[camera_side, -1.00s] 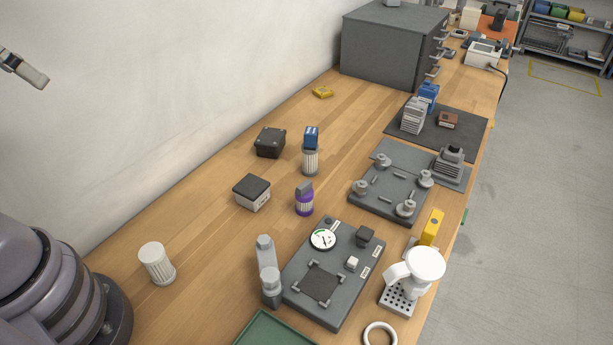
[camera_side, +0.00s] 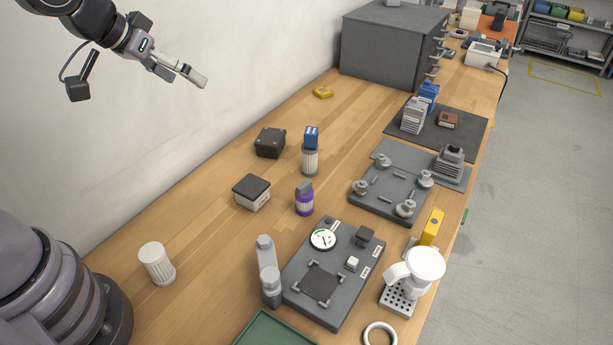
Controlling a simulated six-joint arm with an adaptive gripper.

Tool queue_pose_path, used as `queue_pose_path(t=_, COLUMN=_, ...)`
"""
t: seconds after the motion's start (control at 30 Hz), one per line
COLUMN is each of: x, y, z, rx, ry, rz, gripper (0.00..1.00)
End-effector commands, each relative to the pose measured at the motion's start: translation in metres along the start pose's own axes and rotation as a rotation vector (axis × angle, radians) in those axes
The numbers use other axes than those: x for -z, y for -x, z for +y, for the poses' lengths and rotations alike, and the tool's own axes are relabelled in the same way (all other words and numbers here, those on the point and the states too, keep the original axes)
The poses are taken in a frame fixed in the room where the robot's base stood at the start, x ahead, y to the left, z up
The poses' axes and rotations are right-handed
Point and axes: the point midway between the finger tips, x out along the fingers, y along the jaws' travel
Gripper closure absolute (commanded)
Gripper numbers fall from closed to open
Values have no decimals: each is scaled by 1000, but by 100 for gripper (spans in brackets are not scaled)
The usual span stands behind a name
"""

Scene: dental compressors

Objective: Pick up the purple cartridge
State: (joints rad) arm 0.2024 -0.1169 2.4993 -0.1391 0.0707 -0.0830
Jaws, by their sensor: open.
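The purple cartridge (camera_side: 304,203) stands upright on the wooden bench near the middle of the view. It has a grey top and a pale ribbed band around its body. My gripper (camera_side: 200,80) is at the upper left, high in front of the wall and well apart from the cartridge. It is open and holds nothing. The gap between its fingers is hard to see from this side.
A white-and-blue cartridge (camera_side: 310,155) stands just behind the purple one. A black-topped box (camera_side: 251,192) lies to its left, a black box (camera_side: 270,143) farther back. A gauge panel (camera_side: 345,290) and grey fixture plate (camera_side: 385,205) are close on the right.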

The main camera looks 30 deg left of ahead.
Motion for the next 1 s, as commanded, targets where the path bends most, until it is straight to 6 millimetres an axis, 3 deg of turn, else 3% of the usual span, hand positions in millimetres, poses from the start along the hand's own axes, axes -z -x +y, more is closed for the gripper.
queue_pose_path(t=0.03, x=-2, y=-28, z=8, rx=-6, ry=4, rz=4, gripper=27)
queue_pose_path(t=0.2, x=-9, y=-106, z=29, rx=-10, ry=24, rz=98, gripper=27)
queue_pose_path(t=0.37, x=-38, y=-168, z=41, rx=5, ry=8, rz=198, gripper=27)
queue_pose_path(t=0.5, x=-75, y=-207, z=46, rx=17, ry=-42, rz=295, gripper=27)
queue_pose_path(t=0.63, x=-109, y=-226, z=48, rx=14, ry=-107, rz=383, gripper=27)
queue_pose_path(t=0.8, x=-138, y=-234, z=48, rx=-4, ry=-176, rz=461, gripper=27)
queue_pose_path(t=1.0, x=-141, y=-244, z=49, rx=-13, ry=-195, rz=495, gripper=27)
